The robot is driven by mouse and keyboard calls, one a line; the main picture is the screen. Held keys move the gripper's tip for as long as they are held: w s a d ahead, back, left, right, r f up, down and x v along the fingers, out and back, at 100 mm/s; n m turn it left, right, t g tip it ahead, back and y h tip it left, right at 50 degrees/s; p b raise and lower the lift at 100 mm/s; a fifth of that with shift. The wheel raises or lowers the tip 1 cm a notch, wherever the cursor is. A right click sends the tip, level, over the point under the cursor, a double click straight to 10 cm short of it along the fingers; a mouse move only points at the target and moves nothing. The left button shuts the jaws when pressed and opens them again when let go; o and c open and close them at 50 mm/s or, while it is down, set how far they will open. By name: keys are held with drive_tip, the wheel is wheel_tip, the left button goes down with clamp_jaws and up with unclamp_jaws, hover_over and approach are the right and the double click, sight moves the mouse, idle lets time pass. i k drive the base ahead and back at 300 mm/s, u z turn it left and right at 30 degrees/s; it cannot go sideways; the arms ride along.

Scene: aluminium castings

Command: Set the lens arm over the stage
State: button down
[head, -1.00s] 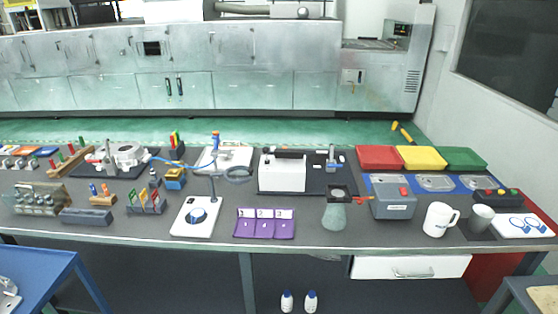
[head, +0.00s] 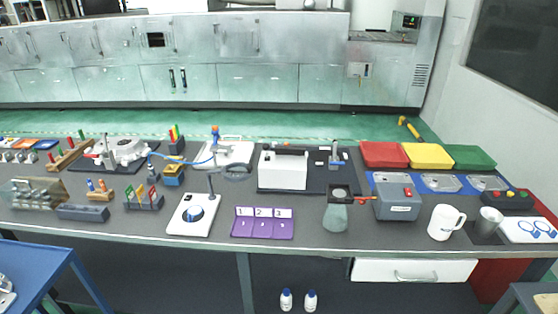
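A white base plate (head: 181,229) lies near the front edge of the bench, left of the middle. A round stage with a blue rim (head: 194,213) sits on it. A thin grey post (head: 211,186) stands at the plate's back right corner. A grey ring (head: 237,171), which looks like the lens arm's head, shows behind and to the right of the post, off to the side of the stage. The link between post and ring is too small to make out clearly. My gripper is not in view.
A purple numbered mat (head: 262,231) lies right of the base plate. A white box (head: 283,170) stands behind it. A rack of coloured pieces (head: 144,201) is to the left. A flask on a stand (head: 336,216) is farther right. Bare bench shows around the plate's front.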

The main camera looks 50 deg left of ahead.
sight(249, 167)
drive_tip(key=z, duration=0.1)
drive_tip(key=k, duration=1.4)
drive_tip(key=u, duration=1.65)
drive_tip(key=i, duration=1.05)
drive_tip(key=z, duration=0.15)
